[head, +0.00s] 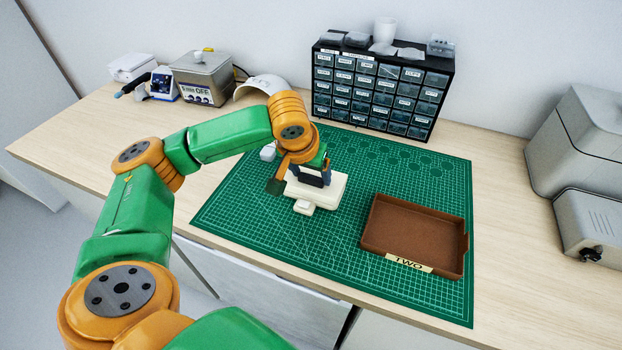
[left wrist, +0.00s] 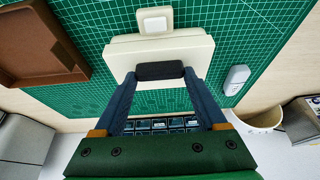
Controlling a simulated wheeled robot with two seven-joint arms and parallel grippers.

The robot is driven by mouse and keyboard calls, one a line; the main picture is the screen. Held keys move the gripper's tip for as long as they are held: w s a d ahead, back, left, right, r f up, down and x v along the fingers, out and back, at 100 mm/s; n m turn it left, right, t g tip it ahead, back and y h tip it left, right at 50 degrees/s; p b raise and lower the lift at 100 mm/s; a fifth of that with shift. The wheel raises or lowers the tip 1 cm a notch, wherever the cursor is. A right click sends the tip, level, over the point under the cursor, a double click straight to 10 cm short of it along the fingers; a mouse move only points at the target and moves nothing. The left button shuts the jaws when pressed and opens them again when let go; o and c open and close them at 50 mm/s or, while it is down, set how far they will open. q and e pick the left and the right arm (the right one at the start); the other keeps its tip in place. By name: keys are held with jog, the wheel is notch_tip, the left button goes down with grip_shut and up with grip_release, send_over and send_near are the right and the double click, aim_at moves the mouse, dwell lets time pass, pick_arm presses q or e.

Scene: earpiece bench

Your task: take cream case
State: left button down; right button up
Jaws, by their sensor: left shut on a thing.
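The cream case (head: 328,186) is a flat, pale box with a small tab (head: 305,207) sticking out toward the front, over the green mat. In the left wrist view the cream case (left wrist: 195,47) lies just beyond my fingertips, with the tab (left wrist: 155,20) on its far side. My left gripper (head: 313,179) points down over it and is shut on a dark rounded bar (left wrist: 160,71) that looks like its handle. The fingers hide part of the case. I cannot tell whether it touches the mat. My right gripper is not in view.
A brown tray (head: 376,245) labelled TWO sits at the right of the green mat (head: 300,265). A small white object (head: 268,152) lies left of the case. A drawer cabinet (head: 380,88) stands behind. The mat's front left is clear.

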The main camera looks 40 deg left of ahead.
pick_arm(q)
jog(key=s+d+r+p, duration=0.2)
jog(key=s+r+p, duration=0.2)
jog(key=s+r, duration=1)
jog(key=shift+r, duration=0.4)
jog(key=shift+w, duration=0.1)
